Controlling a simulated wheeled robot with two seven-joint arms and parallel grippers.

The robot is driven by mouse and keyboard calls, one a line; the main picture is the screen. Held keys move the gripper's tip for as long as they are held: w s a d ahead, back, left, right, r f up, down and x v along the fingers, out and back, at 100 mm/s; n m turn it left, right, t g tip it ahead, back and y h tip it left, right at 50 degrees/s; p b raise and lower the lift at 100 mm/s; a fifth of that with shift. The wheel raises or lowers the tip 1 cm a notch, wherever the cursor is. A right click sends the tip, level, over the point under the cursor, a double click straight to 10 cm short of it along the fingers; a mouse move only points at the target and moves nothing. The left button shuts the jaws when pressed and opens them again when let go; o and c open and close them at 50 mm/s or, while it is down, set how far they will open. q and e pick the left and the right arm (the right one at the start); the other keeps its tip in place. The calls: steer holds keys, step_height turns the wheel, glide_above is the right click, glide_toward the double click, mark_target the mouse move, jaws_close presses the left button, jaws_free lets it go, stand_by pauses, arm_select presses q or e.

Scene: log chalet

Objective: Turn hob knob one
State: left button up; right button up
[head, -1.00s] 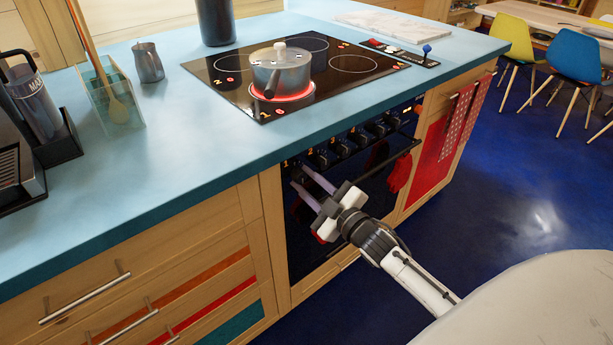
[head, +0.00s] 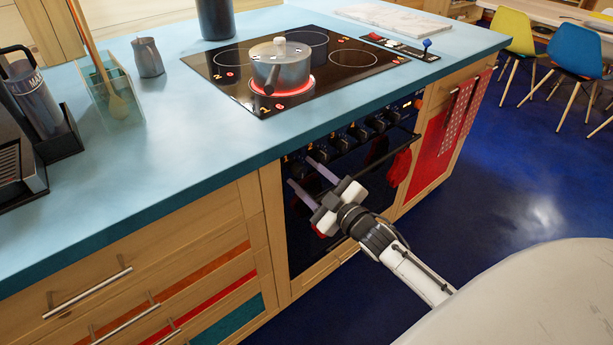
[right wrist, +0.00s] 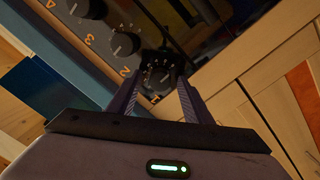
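Hob knob one (right wrist: 160,76) is the dark round knob at the end of the oven's control row in the right wrist view, with what looks like its number just below it. My right gripper (right wrist: 155,98) is open, with one finger on each side of the line to this knob. I cannot tell whether the fingertips touch it. In the head view the right gripper (head: 300,172) reaches to the left end of the knob row on the oven front. A second knob (right wrist: 124,43), by the number 2, sits beside it. My left gripper is not in view.
A pot (head: 281,65) stands on a glowing red ring of the black hob (head: 227,60). An oven handle (head: 392,150) with red cloths (head: 398,167) is right of the gripper. Wooden drawers (head: 110,292) are at the left. The counter edge overhangs the knobs.

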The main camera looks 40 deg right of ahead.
steer(key=shift+s, duration=0.15)
steer(key=s, duration=1)
steer(key=shift+d, duration=0.15)
steer(key=s+a+f+m+g, duration=0.3)
steer(key=s+a+f+g, duration=0.2)
steer(key=s+a+f, duration=0.3)
step_height(320, 180, down, 4)
steer(key=a, duration=0.2)
steer(key=shift+a+m+y, duration=0.3)
steer(key=s+a+f+g, duration=0.1)
steer(key=s+a+f, duration=0.1)
steer(key=s+a, duration=0.1)
steer(key=s+a+f+m+g+y, duration=0.1)
steer(key=s+a+f+g, duration=0.1)
steer(key=s+a, duration=0.1)
steer(key=s+a+f+m+g, duration=0.1)
steer(key=s+a, duration=0.2)
steer(key=shift+a+f, duration=0.3)
steer(key=shift+f, duration=0.1)
steer(key=shift+c, duration=0.2)
